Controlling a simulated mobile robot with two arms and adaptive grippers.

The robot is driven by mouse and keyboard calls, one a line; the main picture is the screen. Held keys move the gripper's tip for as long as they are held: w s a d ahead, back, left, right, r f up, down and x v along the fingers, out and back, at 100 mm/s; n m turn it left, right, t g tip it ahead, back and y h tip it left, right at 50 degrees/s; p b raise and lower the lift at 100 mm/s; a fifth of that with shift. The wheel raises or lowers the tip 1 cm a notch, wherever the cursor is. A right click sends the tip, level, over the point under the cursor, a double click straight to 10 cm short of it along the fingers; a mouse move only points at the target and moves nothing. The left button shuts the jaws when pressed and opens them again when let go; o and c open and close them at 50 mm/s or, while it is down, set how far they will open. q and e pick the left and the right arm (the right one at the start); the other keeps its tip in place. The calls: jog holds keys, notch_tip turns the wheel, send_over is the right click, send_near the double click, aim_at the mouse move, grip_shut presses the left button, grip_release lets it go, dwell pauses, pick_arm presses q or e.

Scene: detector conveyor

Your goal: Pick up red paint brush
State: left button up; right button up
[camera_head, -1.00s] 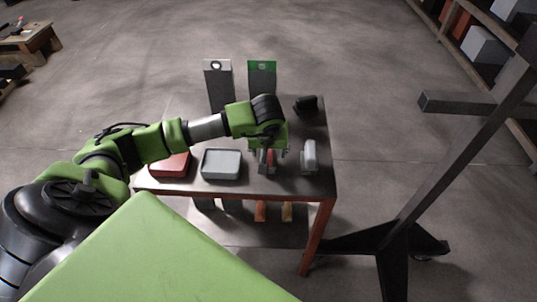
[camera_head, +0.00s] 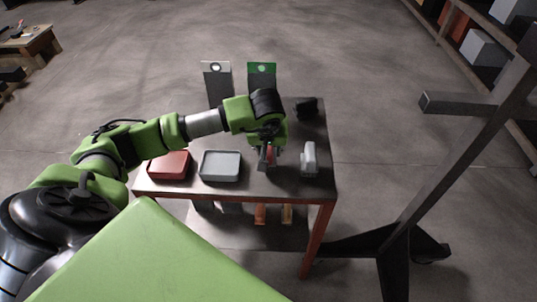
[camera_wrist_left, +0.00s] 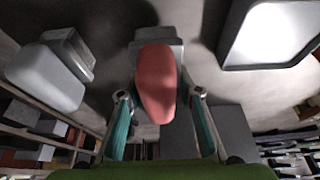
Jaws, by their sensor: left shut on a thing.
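The red paint brush (camera_wrist_left: 157,82) shows in the left wrist view as a red, rounded body with a grey, block-like part behind it. It lies between the fingers of my left gripper (camera_wrist_left: 160,98), which is shut on it. In the head view the red brush (camera_head: 270,153) is partly hidden under my left gripper (camera_head: 267,156), over the right half of the table. My right gripper is not in view.
On the table (camera_head: 285,186) are a red tray (camera_head: 169,165), a grey tray (camera_head: 220,166), a pale grey-white tool (camera_head: 309,157) close right of the gripper, and a black object (camera_head: 306,107). Grey (camera_head: 216,80) and green (camera_head: 262,76) panels stand behind. A dark stand (camera_head: 455,145) is at right.

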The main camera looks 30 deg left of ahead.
pick_arm(q)
jog(key=s+r, duration=0.1)
jog(key=r, duration=0.1)
jog(key=s+r+b, duration=0.1)
jog(key=s+r, duration=0.1)
jog(key=r, duration=0.1)
jog(key=s+d+r+b, duration=0.1)
jog(key=s+r, duration=0.1)
jog(key=shift+s+d+r, duration=0.1)
jog(key=shift+s+r, duration=0.1)
jog(key=shift+s, duration=0.05)
jog(key=s+d+r+b, duration=0.1)
jog(key=s+d+r, duration=0.1)
jog(key=s, duration=0.6)
jog(key=shift+r+b, duration=0.3)
jog(key=shift+r, duration=0.55)
jog(key=shift+o, duration=1)
